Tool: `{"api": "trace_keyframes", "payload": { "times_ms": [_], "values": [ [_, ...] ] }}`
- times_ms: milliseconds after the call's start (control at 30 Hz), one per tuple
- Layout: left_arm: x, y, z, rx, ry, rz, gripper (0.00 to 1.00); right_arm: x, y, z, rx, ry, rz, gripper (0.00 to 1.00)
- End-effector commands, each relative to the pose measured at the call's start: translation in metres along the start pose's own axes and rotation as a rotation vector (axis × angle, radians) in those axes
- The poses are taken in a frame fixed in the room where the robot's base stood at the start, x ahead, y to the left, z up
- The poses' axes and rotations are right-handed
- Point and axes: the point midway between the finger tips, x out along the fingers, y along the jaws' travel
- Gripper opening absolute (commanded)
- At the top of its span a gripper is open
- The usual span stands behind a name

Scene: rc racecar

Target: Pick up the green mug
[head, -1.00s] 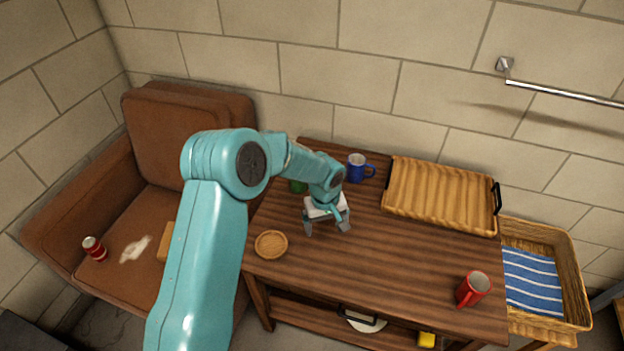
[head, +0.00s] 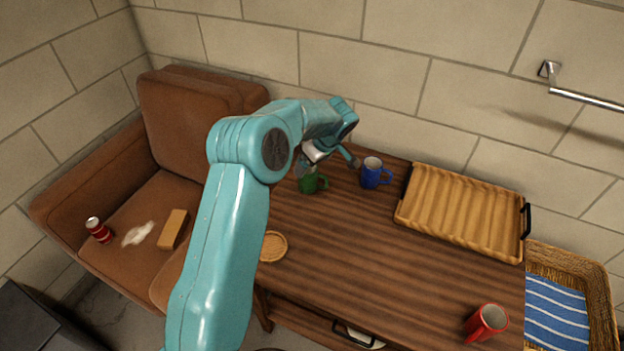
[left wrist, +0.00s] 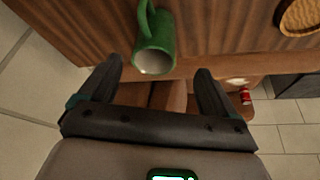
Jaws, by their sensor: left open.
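The green mug (head: 312,183) stands on the wooden table (head: 350,265) near its back left, its handle to the right in the head view. In the left wrist view the green mug (left wrist: 154,48) shows just beyond the fingertips, its pale inside visible. My left gripper (head: 329,166) is open and empty, close to the mug at its far side and above it. In the left wrist view the two dark fingers of the left gripper (left wrist: 159,80) are spread apart, with the mug not between them. My right gripper is out of view.
A blue mug (head: 373,174) stands right of the green mug. A wooden tray (head: 462,212), a red mug (head: 486,322) and a round wicker coaster (head: 272,246) are also on the table. A brown armchair (head: 190,115) is left, a brick wall behind. The table's middle is clear.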

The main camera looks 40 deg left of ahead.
Motion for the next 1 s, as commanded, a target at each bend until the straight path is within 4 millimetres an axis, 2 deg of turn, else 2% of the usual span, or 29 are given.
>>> {"api": "trace_keyframes", "payload": {
  "times_ms": [100, 333, 600, 900, 967, 1000],
  "values": [
    [0.022, 0.000, 0.001, 0.001, 0.000, -0.001, 0.91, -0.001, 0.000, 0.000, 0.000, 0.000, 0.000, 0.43],
    [0.040, 0.005, 0.002, 0.001, 0.000, 0.002, 0.91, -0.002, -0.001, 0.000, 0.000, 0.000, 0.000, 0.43],
    [0.080, 0.013, 0.000, 0.002, -0.001, 0.001, 0.91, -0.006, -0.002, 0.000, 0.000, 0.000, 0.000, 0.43],
    [0.086, 0.014, 0.000, 0.003, 0.000, 0.003, 0.91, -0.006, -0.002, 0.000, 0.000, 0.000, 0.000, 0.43],
    [0.086, 0.014, 0.000, 0.003, 0.000, 0.003, 0.71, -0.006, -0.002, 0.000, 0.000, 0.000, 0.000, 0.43],
    [0.086, 0.014, 0.000, 0.003, 0.000, 0.002, 0.58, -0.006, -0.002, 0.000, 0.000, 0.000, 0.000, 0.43]
  ]
}}
